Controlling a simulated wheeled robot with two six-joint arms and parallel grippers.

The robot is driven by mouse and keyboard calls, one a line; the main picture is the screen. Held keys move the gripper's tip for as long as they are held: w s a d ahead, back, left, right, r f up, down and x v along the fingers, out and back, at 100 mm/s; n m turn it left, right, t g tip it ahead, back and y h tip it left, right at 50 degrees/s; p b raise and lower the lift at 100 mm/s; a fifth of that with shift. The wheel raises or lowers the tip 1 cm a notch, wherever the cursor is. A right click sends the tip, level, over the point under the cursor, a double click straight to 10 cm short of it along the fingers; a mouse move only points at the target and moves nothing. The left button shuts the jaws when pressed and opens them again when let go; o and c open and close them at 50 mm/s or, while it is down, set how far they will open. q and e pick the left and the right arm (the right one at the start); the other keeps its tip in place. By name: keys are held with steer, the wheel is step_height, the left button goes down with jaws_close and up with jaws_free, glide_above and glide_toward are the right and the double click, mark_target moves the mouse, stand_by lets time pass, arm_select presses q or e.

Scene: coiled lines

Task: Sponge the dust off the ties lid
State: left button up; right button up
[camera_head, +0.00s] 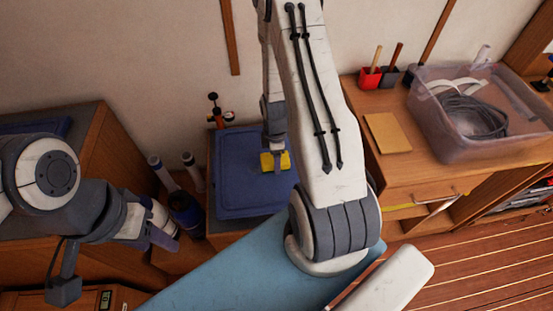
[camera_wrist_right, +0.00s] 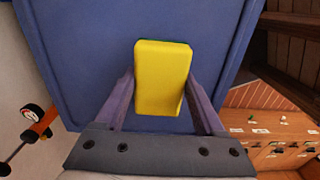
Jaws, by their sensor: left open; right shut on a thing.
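The blue lid (camera_head: 232,196) lies flat on a low wooden cabinet in the middle of the head view and fills much of the right wrist view (camera_wrist_right: 70,45). My right gripper (camera_wrist_right: 162,100) is shut on a yellow sponge (camera_wrist_right: 160,82), with a thin green edge at its far end. In the head view the sponge (camera_head: 268,162) is over the lid's right part; I cannot tell whether it touches. My right arm hides part of the lid's right side. No dust can be made out clearly. My left gripper (camera_head: 164,232) is open and empty, left of the lid.
Rolled tubes stand in a dark blue holder (camera_head: 186,212) left of the lid. A clear bin (camera_head: 450,145) with coiled grey line, a tan pad (camera_head: 388,133) and a red cup (camera_head: 370,78) stand on the right cabinet.

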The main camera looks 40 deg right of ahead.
steer(key=shift+r+p, duration=1.15)
steer(key=shift+r, duration=0.65)
steer(key=shift+w+a, duration=0.1)
